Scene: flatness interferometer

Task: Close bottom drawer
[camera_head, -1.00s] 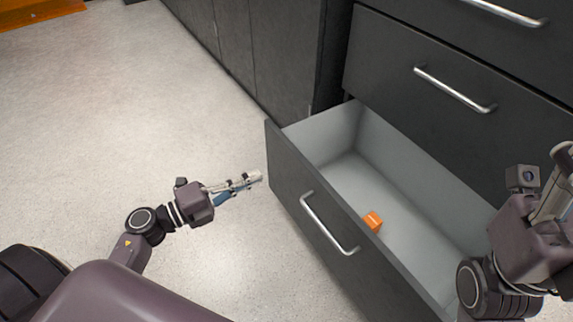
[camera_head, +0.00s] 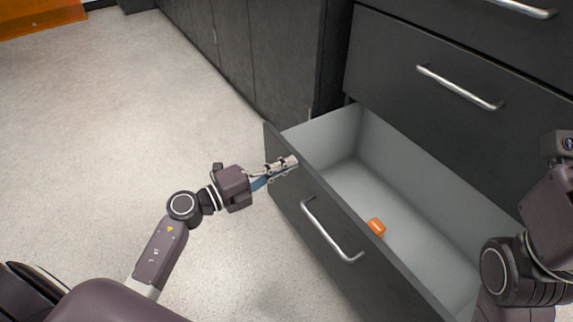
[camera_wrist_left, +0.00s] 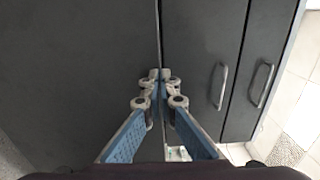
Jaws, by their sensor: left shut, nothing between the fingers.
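The bottom drawer (camera_head: 378,280) is pulled well out of the dark cabinet, its grey front facing lower left with a silver bar handle (camera_head: 332,232). Its light grey inside is visible. My left gripper (camera_head: 292,161) is shut and empty, its tips overlapping the upper left part of the drawer front; I cannot tell whether they touch it. In the left wrist view, the closed fingertips (camera_wrist_left: 160,76) point at dark panels. On the right, my right arm shows over the drawer's right end; its gripper is outside the picture.
A small orange block (camera_head: 376,226) lies inside the drawer near its front wall. The drawer above (camera_head: 420,80) is shut, with its own bar handle (camera_head: 458,87). Open pale floor (camera_head: 110,130) lies to the left.

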